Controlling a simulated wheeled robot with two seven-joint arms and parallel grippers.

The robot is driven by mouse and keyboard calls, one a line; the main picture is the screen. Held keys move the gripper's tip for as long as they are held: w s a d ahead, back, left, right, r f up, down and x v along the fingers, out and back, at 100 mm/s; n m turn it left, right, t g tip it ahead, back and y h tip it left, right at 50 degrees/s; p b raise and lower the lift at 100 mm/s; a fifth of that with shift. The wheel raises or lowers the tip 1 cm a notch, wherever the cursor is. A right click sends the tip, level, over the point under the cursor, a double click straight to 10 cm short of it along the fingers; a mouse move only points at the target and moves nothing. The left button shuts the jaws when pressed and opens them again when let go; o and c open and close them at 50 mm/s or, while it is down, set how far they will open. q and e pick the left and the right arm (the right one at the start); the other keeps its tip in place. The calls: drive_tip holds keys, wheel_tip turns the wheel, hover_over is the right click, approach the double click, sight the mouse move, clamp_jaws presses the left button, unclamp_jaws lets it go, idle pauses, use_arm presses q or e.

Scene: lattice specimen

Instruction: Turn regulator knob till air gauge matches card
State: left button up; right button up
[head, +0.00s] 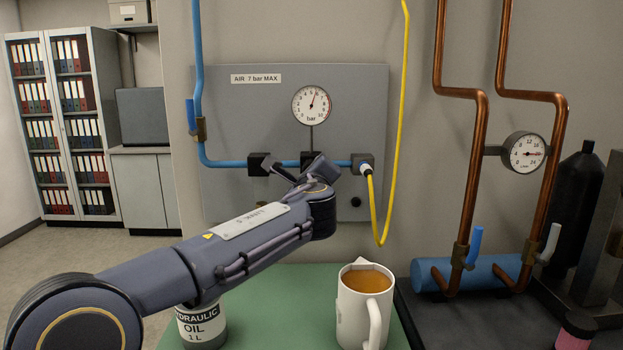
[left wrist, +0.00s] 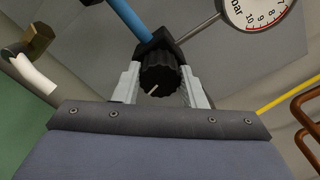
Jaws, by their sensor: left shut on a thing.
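The air gauge (head: 312,105) is a round white dial marked bar on the grey wall panel (head: 240,115). My left gripper (head: 316,168) is at the blue pipe below the gauge. In the left wrist view its fingers (left wrist: 160,82) are shut on the black ribbed regulator knob (left wrist: 158,76), which has a white mark pointing lower left. My wrist hides the knob in the head view. I cannot make out a card. My right gripper is not in view.
A white mug (head: 350,315) of brown drink and an oil can (head: 203,325) stand on the green mat (head: 285,300). A yellow hose (head: 401,130) hangs right of the regulator. Copper pipes (head: 473,160) and another gauge (head: 525,154) are at right.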

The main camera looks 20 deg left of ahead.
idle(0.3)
use_arm(q)
drive_tip(key=o, duration=1)
drive_tip(key=b+v, duration=0.1)
drive_tip(key=v, duration=0.7)
